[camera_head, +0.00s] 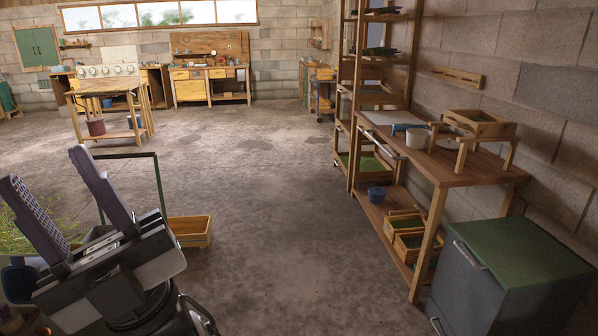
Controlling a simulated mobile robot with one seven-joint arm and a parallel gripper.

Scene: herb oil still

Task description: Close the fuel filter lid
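I cannot make out a fuel filter or its lid for certain in the head view. My gripper (46,166) is at the lower left, with its two long purple-grey fingers pointing up and apart. Nothing shows between the fingers. Behind it are green plant stems (20,232) and a thin dark green handle frame (158,185), partly hidden by my gripper.
A grey chest with a flat green top (515,250) stands at the lower right. A wooden workbench (470,166) and tall shelf (350,110) line the right wall. A wooden crate (192,233) sits on the floor beyond my gripper. The middle floor is clear.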

